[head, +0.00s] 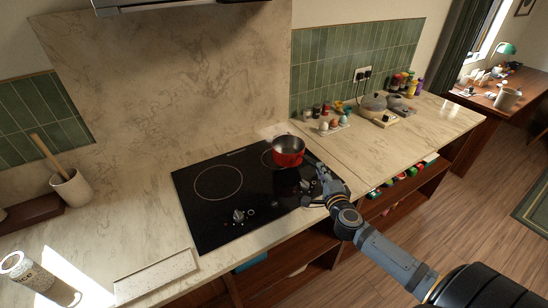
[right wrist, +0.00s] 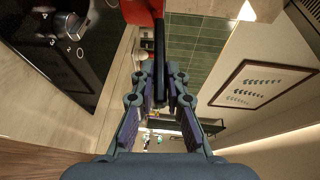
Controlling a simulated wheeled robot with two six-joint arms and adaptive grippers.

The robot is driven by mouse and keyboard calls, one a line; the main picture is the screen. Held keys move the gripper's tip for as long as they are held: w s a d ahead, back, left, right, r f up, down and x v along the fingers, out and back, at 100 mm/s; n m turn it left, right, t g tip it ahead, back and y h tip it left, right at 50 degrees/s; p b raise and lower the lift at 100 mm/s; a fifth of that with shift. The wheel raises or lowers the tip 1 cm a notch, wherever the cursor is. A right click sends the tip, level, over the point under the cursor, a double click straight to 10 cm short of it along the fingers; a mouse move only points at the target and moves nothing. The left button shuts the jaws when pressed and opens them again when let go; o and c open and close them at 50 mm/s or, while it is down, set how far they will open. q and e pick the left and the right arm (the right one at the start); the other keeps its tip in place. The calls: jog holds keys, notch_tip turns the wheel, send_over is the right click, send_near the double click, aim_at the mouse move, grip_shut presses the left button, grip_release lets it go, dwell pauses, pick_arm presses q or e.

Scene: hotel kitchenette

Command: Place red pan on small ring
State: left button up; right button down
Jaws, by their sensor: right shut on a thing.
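The red pan (head: 288,152) is at the far right of the black cooktop (head: 205,225), with its open top up. It covers part of the small ring (head: 265,160); I cannot tell whether its base touches the glass. In the right wrist view its red side (right wrist: 140,10) shows at the top edge. My right gripper (head: 318,170) is to the right of the pan, shut on its dark handle (right wrist: 160,45). The handle runs between the fingers (right wrist: 161,80) in the wrist view. My left gripper is not in view.
A large ring (head: 218,183) lies left of the pan. Control knobs (head: 240,215) stand at the cooktop's front. An egg holder (head: 328,127), jars (head: 318,111) and a grey pot (head: 374,102) stand on the counter behind and right. The cooktop's left part is clear.

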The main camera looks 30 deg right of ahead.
pick_arm(q)
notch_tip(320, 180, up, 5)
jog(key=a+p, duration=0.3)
jog(key=p, duration=0.1)
pick_arm(e)
jog(key=s+a+r+m+h, duration=0.1)
jog(key=s+a+r+h, duration=0.1)
jog(key=s+a+r, duration=0.55)
jog(key=w+d+f, duration=0.2)
jog(key=w+f, duration=0.1)
jog(key=w, duration=0.7)
jog(key=b, duration=0.3)
send_near(300, 159)
jog(key=w+r, duration=0.1)
jog(key=w+d+r, duration=0.1)
jog(key=r, duration=0.1)
jog(key=shift+w, duration=0.3)
jog(key=shift+w+d+f+b, duration=0.15)
jog(key=shift+f+b, duration=0.25)
jog(key=shift+f, duration=0.55)
jog(key=shift+w+f+b, duration=0.1)
jog(key=shift+f+b, duration=0.3)
jog(key=shift+f, duration=0.5)
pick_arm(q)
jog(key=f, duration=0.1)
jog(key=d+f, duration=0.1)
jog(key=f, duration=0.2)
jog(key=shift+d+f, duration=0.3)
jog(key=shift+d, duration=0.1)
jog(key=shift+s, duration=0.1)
